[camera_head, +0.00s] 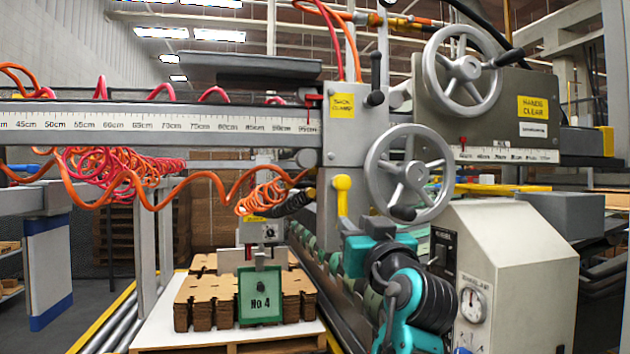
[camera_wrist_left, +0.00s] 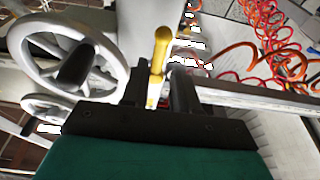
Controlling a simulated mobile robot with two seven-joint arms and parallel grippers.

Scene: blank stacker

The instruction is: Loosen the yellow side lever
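The yellow side lever (camera_head: 342,194) hangs downward on the grey carriage block, left of the lower handwheel, in the head view. In the left wrist view the yellow lever (camera_wrist_left: 161,48) rises straight up ahead of the gripper, its lower part in line with the gap between the fingers. My left gripper (camera_head: 354,228) is just below the lever in the head view, its fingertips partly hidden. In the left wrist view its two black fingers (camera_wrist_left: 160,82) stand apart with the lever between or just beyond them; contact cannot be told. My right gripper is not in view.
The lower handwheel (camera_head: 410,174) is close to the right of the lever, and it also shows in the wrist view (camera_wrist_left: 70,62). A ruler beam (camera_head: 180,124) runs left. Orange coiled hoses (camera_head: 265,195) hang at left. A grey control box (camera_head: 510,270) stands right.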

